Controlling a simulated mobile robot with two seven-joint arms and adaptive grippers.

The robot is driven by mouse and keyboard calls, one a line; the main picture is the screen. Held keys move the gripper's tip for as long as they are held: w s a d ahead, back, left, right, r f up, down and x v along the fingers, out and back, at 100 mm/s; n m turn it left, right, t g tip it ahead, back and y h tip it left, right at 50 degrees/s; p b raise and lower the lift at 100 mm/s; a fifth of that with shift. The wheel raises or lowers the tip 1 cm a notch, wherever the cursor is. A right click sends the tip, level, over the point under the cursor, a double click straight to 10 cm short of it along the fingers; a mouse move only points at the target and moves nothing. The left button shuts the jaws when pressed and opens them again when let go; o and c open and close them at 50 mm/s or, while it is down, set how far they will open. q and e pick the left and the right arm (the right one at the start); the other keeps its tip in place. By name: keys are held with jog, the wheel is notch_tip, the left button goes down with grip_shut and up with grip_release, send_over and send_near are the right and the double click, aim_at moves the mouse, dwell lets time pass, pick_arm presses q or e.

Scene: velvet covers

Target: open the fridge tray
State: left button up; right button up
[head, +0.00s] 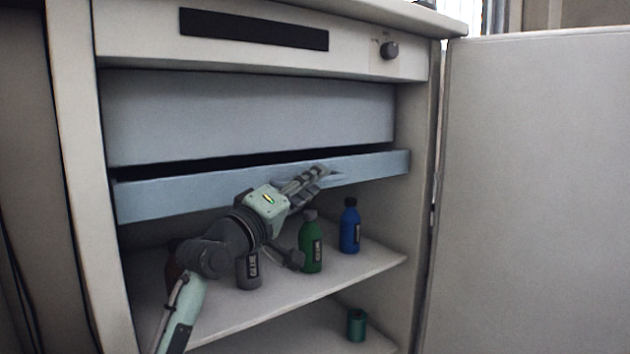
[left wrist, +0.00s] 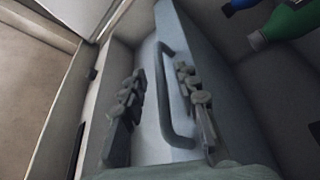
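The fridge tray (head: 375,166) is a pale blue-grey drawer under the upper panel, with a dark gap along its top edge. In the left wrist view the tray front (left wrist: 150,140) carries a grey bar handle (left wrist: 174,105). My left gripper (head: 322,174) is at the tray front, right of its middle. In the left wrist view the gripper (left wrist: 160,85) is open, with one finger on each side of the handle and gaps between. Whether the fingers touch the handle is not clear. My right gripper is not in view.
On the shelf (head: 365,262) below stand a green bottle (head: 311,245), a blue bottle (head: 350,228) and a grey bottle (head: 249,272), close under my arm. A green can (head: 356,325) stands lower down. The fridge door (head: 535,190) is swung open at the right.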

pick_arm(q)
jog(key=shift+w+d+r, duration=0.1)
jog(key=shift+w+d, duration=0.3)
jog(key=shift+w, duration=0.2)
grip_shut()
